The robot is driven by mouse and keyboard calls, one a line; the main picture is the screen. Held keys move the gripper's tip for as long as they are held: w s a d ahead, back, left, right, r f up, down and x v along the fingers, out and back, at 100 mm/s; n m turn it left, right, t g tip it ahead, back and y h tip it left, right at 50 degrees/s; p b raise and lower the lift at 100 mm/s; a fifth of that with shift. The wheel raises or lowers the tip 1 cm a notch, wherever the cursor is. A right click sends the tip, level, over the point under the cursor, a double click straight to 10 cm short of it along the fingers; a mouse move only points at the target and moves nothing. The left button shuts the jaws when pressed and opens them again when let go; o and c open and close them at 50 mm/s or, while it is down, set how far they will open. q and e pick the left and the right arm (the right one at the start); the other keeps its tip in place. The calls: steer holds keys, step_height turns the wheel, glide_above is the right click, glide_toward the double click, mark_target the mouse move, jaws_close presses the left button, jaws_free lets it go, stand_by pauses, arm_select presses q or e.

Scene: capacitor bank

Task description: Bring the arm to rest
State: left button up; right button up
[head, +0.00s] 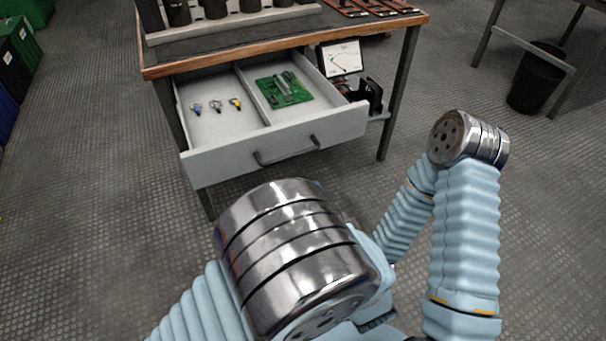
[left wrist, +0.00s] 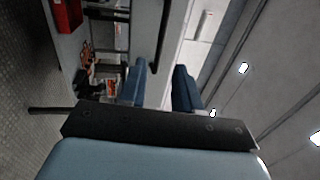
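My left arm (head: 295,250) is folded in the lower middle of the head view, its metal joint large and close to the camera. Its gripper is hidden there. In the left wrist view my left gripper (left wrist: 162,78) has its two blue fingers apart with nothing between them. My right arm (head: 466,220) is bent at the right of the head view, with its elbow joint raised. The right gripper is not visible in either view.
A workbench (head: 275,40) stands ahead with its drawer (head: 225,150) pulled open towards me. The drawer holds small connectors (head: 215,106) and a green circuit board (head: 283,90). A meter (head: 341,57) is beside it. A black bin (head: 536,77) stands far right.

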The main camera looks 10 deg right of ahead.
arm_select(q)
steer(key=v, duration=0.2)
steer(key=shift+s+d+f, duration=0.1)
steer(key=shift+s, duration=0.15)
steer(key=w+a+f+n+g+h, duration=0.2)
steer(key=w+a+f+g, duration=0.15)
steer(key=f, duration=0.35)
steer(key=w+a+f+n+g+h, duration=0.2)
steer(key=w+a+f+n+g, duration=0.15)
steer(key=f, duration=0.45)
steer(key=w+a+f+n+g+h, duration=0.2)
steer(key=w+a+f, duration=0.2)
steer(key=f, duration=0.3)
steer(key=s+a+f+n+g+h, duration=0.2)
steer(key=s+a+f+n+g, duration=0.2)
steer(key=s, duration=0.3)
steer(key=s+a+f+n+g+h, duration=0.2)
steer(key=s+a+f+n+g, duration=0.2)
steer(key=s, duration=0.4)
step_height(320, 180, down, 3)
steer(key=shift+s+a+r+n+g+p, duration=0.15)
steer(key=shift+s+a+n+g+p, duration=0.15)
steer(key=shift+g, duration=0.4)
